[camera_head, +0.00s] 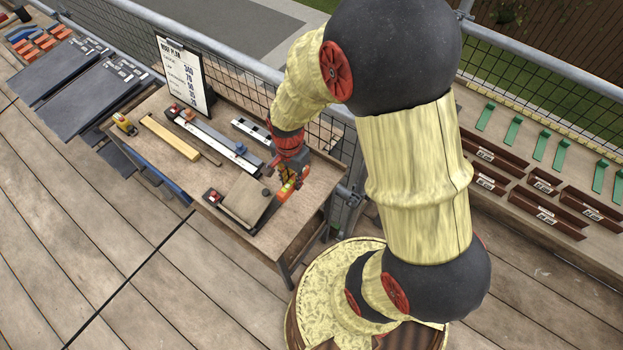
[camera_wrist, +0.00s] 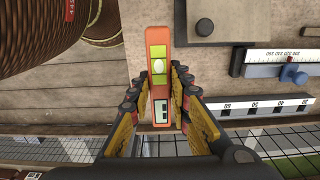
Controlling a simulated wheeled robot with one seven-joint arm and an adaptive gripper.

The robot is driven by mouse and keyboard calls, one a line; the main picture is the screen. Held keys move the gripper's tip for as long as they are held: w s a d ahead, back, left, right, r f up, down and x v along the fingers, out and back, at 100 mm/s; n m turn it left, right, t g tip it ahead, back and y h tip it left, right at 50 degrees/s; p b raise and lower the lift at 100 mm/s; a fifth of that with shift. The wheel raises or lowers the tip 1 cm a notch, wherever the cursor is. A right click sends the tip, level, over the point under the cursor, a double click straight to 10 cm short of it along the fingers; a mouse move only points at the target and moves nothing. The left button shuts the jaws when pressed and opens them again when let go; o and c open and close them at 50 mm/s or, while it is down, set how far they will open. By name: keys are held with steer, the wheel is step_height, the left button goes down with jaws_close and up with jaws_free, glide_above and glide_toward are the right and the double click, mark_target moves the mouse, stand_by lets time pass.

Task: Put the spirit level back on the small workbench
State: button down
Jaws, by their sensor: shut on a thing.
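The spirit level is a short orange bar with yellow-green windows (camera_wrist: 158,60). It also shows in the head view (camera_head: 285,192), partly hidden by my gripper. My gripper (camera_wrist: 160,88) is shut on it, with one finger on each long side. In the head view my gripper (camera_head: 290,176) is over the right part of the small workbench (camera_head: 225,172), a wooden-topped table. The level is over the bench near its front edge, just right of a brown board (camera_head: 247,200). I cannot tell whether it touches the bench top.
On the bench are a long metal rule (camera_head: 215,140), a wooden batten (camera_head: 170,137), a yellow tape measure (camera_head: 124,124), a white-marked scale (camera_head: 252,132) and an upright notice board (camera_head: 186,76). A mesh guardrail runs behind. Brown trays (camera_head: 493,153) and green brackets stand at the right.

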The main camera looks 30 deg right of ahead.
mark_target(303, 175)
steer(key=d, duration=0.1)
steer(key=d+f, duration=0.1)
steer(key=w+d+f, duration=0.1)
steer(key=d, duration=0.1)
steer(key=shift+f+b, duration=0.1)
steer(key=shift+b, duration=0.25)
steer(key=d+f, duration=0.1)
steer(key=d+f+b, duration=0.1)
steer(key=f, duration=0.1)
steer(key=d+f, duration=0.2)
steer(key=shift+w, duration=0.35)
steer(key=shift+d+f+b, duration=0.2)
steer(key=shift+f+b, duration=0.55)
steer(key=shift+f, duration=1)
steer(key=shift+f, duration=0.2)
steer(key=c, duration=1.7)
jaws_free()
steer(key=shift+o, duration=0.2)
steer(key=shift+r, duration=0.1)
